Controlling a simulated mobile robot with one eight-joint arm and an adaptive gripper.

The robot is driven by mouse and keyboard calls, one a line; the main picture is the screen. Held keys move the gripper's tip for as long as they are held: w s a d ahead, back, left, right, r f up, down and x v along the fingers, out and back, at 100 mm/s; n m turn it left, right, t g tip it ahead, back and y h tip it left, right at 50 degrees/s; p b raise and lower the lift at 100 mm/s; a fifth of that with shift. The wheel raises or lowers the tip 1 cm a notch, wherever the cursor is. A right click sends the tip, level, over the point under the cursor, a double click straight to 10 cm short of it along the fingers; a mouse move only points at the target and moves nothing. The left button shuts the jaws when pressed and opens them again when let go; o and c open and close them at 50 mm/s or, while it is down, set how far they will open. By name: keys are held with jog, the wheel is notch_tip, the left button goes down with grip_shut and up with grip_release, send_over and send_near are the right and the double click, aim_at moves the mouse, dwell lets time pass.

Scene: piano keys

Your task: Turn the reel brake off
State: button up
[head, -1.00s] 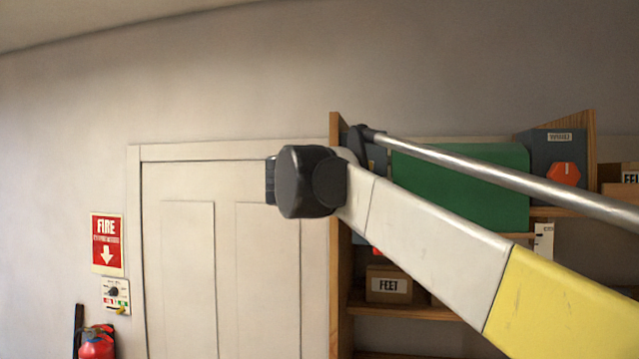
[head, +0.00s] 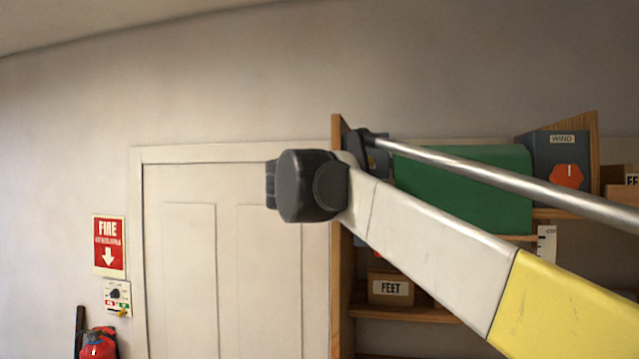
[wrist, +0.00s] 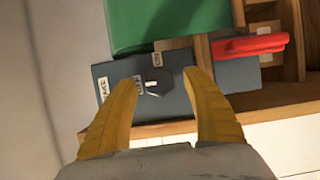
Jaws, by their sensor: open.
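In the wrist view a dark blue-grey box (wrist: 118,70) stands on a wooden shelf. It bears small white labels, too blurred to read surely, and a dark many-sided knob (wrist: 172,82) with a pale mark. I cannot read whether this is the reel brake. My gripper (wrist: 163,82) is open, its two yellow fingers pointing at the box, one on each side of the knob in the picture. I cannot tell whether they touch it. In the head view my gripper is hidden behind my arm, and part of a dark box (head: 378,163) shows there.
A green box (head: 480,205) stands beside it, also in the wrist view (wrist: 165,22). A dark box labelled WIND (head: 556,155) has a red knob (head: 567,176). In the wrist view, a red object (wrist: 250,46) is at the right. The door (head: 235,260) is left of the shelf.

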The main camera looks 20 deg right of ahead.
jog(key=v, duration=1.1)
jog(key=shift+s+a, duration=0.25)
jog(key=shift+a, duration=0.05)
jog(key=shift+f, duration=0.15)
